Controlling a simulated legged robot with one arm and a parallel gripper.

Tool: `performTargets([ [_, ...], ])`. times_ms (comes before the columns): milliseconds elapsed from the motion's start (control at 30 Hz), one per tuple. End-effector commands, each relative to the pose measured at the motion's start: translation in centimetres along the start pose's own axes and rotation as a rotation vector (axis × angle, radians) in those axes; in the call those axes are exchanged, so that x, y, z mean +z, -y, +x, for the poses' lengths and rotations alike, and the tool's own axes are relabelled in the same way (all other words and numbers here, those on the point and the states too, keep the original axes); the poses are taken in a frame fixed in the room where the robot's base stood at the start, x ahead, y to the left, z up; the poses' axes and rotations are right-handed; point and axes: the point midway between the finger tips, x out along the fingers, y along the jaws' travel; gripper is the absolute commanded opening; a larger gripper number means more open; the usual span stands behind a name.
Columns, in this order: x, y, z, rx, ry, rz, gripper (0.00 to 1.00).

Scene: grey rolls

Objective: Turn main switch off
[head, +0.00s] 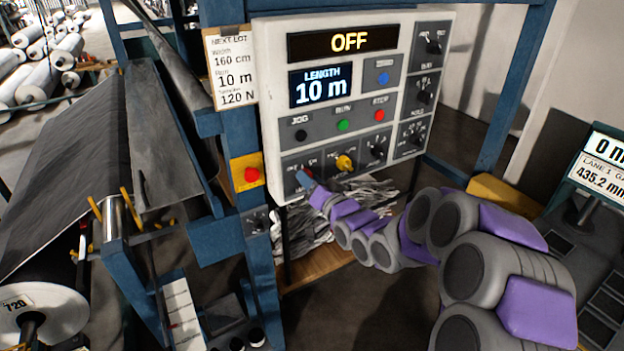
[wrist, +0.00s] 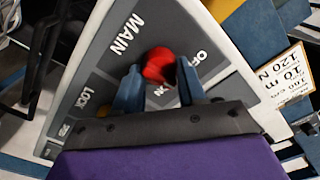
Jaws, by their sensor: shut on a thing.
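The main switch is a red knob (wrist: 158,63) on a grey plate marked MAIN, with OFF lettering beside it in the wrist view. My gripper (wrist: 160,82) has its two blue fingers on either side of the knob and is shut on it. In the head view my gripper (head: 305,180) reaches the lower left corner of the white control panel (head: 266,95) and mostly hides the knob. The top display (head: 349,41) reads OFF in yellow.
A yellow knob (head: 344,162) sits just right of my gripper. Above are black, green and red buttons (head: 379,115). A red emergency button (head: 252,174) is on the blue post to the left. A length display (head: 321,86) reads 10 m.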

Motion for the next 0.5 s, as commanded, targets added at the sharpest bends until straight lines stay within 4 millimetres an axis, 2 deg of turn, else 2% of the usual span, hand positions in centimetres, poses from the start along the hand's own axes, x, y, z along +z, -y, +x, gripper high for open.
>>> performTargets([
  [33,0.8,-0.33,-0.08,0.008,0.018,-0.044,0.1],
  [500,0.73,-0.43,-0.13,0.004,0.016,-0.455,0.1],
])
